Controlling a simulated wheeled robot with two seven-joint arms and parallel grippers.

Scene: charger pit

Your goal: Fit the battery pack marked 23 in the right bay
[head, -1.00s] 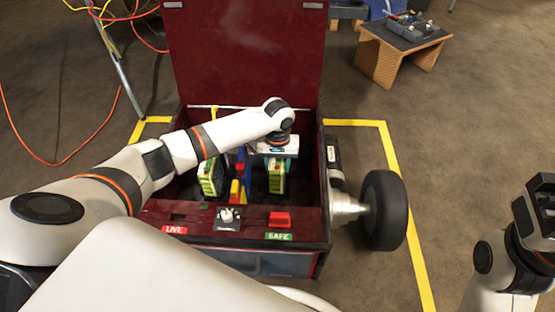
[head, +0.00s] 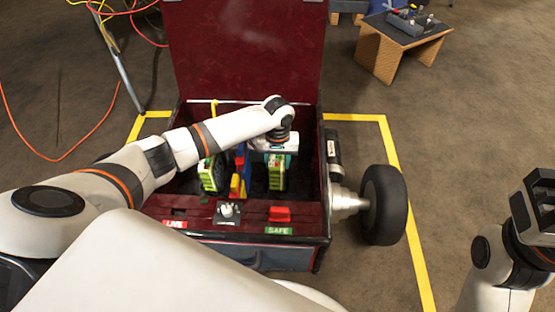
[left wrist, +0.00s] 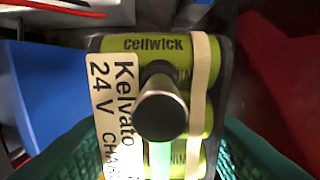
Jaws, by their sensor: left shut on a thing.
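A green battery pack (head: 277,177) stands upright in the right part of the open dark red chest (head: 321,160). My left gripper (head: 277,157) is above it, shut on its upper part. In the left wrist view the pack (left wrist: 198,110) lies between the teal fingers, with "Cellwick", "Kelvato" and "24 V" on it and a pale strap. A dark round knob in front hides part of its label. No number 23 is legible. Whether the pack is fully seated cannot be told. My right gripper (head: 537,195) is at the right edge, away from the chest, its jaws unclear.
A second green pack (head: 209,174) stands in the left part of the chest, with a blue and yellow divider piece (head: 238,180) between. The front ledge carries a switch (head: 228,210), a red block (head: 280,214) and LIVE and SAFE labels. A wheel (head: 384,205) sticks out at right.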

